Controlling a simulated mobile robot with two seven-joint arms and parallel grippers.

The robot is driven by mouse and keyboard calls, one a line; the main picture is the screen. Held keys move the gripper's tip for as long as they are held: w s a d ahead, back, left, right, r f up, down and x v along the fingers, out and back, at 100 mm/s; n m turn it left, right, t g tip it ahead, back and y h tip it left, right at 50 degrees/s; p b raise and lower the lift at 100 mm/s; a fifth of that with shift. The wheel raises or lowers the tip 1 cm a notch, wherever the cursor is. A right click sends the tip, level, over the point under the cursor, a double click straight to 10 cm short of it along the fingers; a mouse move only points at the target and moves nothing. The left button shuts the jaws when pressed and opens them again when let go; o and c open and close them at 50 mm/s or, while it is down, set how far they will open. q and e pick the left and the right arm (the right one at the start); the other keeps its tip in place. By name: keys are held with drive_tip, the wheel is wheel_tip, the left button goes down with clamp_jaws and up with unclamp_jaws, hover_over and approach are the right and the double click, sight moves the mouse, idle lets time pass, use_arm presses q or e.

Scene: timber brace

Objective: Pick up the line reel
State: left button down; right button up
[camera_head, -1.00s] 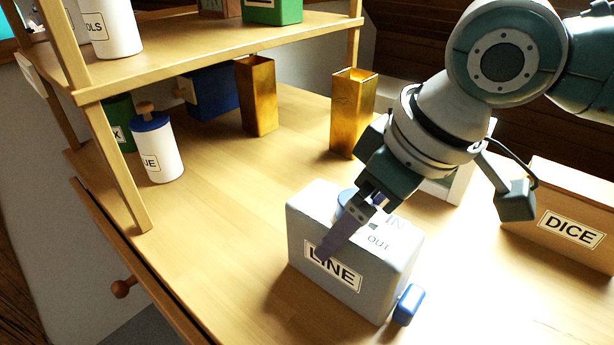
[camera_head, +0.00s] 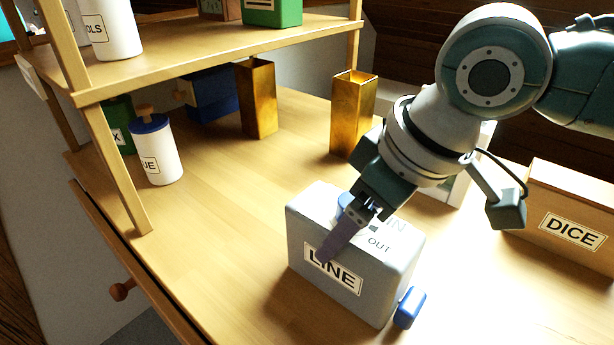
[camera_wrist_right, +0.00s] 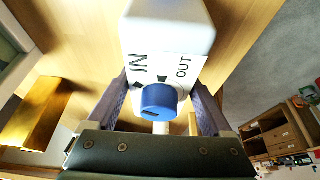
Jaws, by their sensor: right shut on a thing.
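The line reel (camera_head: 310,223) is a pale grey box with a LINE label on its front, IN and OUT on its top and a blue side handle (camera_head: 409,308). It stands upright on the wooden bench. My right gripper (camera_head: 345,245) comes down over it from above, with one finger across the front by the label. In the right wrist view the reel (camera_wrist_right: 170,28) lies between the fingers of my right gripper (camera_wrist_right: 165,100), which is shut on it. The blue knob (camera_wrist_right: 159,100) on its top shows between them. My left gripper is not in view.
A DICE box (camera_head: 565,200) stands at the right. Two brass square tubes (camera_head: 352,112) stand behind the reel. A wooden shelf (camera_head: 210,58) rises at the left, with a white canister (camera_head: 157,150) beneath it. The bench left of the reel is clear.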

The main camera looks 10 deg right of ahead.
drive_tip(key=shift+c, duration=0.7)
